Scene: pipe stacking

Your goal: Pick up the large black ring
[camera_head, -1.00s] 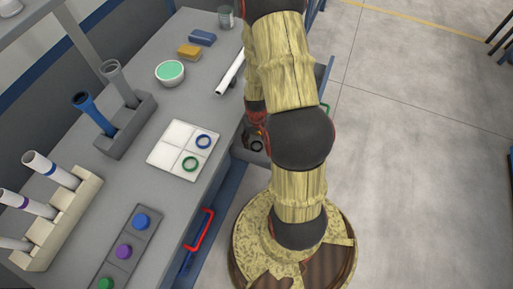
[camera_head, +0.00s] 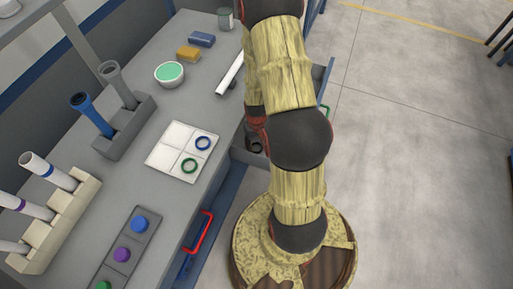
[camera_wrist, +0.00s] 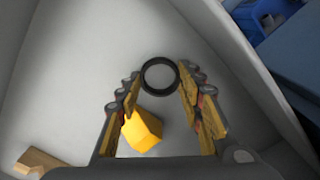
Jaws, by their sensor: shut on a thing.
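The large black ring (camera_wrist: 159,75) is between the fingertips of my gripper (camera_wrist: 158,84) in the wrist view, with its round opening facing the camera. My gripper is shut on the ring, one finger against each side. They are down in a light grey open drawer (camera_wrist: 75,70). In the head view the drawer area is mostly hidden behind my arm, and only a small dark part of the ring or gripper shows there.
A yellow block (camera_wrist: 142,131) lies in the drawer close to the left finger. A wooden piece (camera_wrist: 42,162) lies at lower left. Drawer walls stand close on the right. On the bench, a white tray (camera_head: 171,158) holds a blue ring (camera_head: 203,143) and a green ring (camera_head: 189,166).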

